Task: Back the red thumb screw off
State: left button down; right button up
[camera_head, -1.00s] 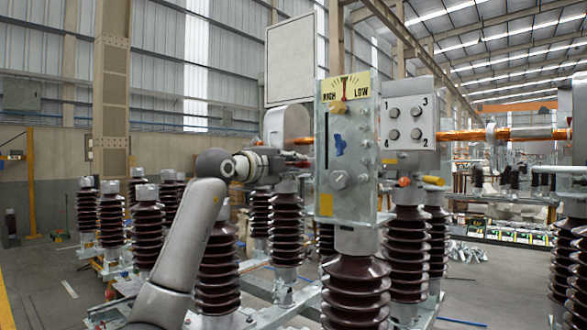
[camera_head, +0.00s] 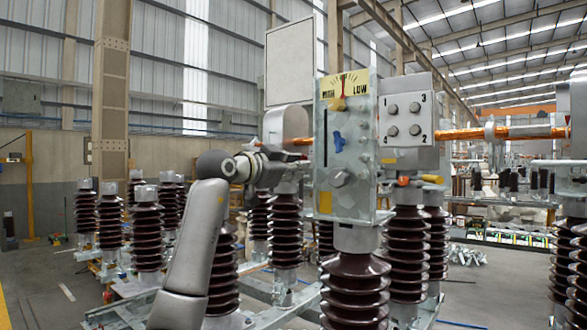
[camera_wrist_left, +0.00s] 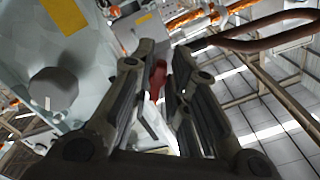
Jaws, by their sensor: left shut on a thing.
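The red thumb screw (camera_wrist_left: 158,78) shows in the left wrist view as a narrow red piece between the fingers of my left gripper (camera_wrist_left: 166,60). The gripper is shut on it. In the head view my left gripper (camera_head: 286,158) reaches from the left to the left side of the grey panel box (camera_head: 350,205). There the screw is hidden or too small to make out. The panel box has a yellow HIGH/LOW gauge (camera_head: 357,84), a blue piece (camera_head: 339,144) and a grey round knob (camera_head: 340,178). My right gripper is not in view.
A plate with several numbered bolts (camera_head: 404,107) stands right of the panel box. Brown ribbed insulators (camera_head: 356,290) stand below and around it. A copper-coloured bar (camera_head: 458,134) runs off to the right. Open floor (camera_head: 45,275) shows at the left.

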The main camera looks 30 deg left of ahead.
pick_arm(q)
jog(key=shift+d+f+n, duration=0.1)
jog(key=shift+f+n, duration=0.1)
jog(key=shift+n, duration=0.6)
jog(key=shift+w, duration=0.1)
jog(key=c, duration=1.6)
grip_release()
jog(key=shift+o, duration=0.2)
jog(key=s+a, duration=0.1)
jog(key=s, duration=1.1)
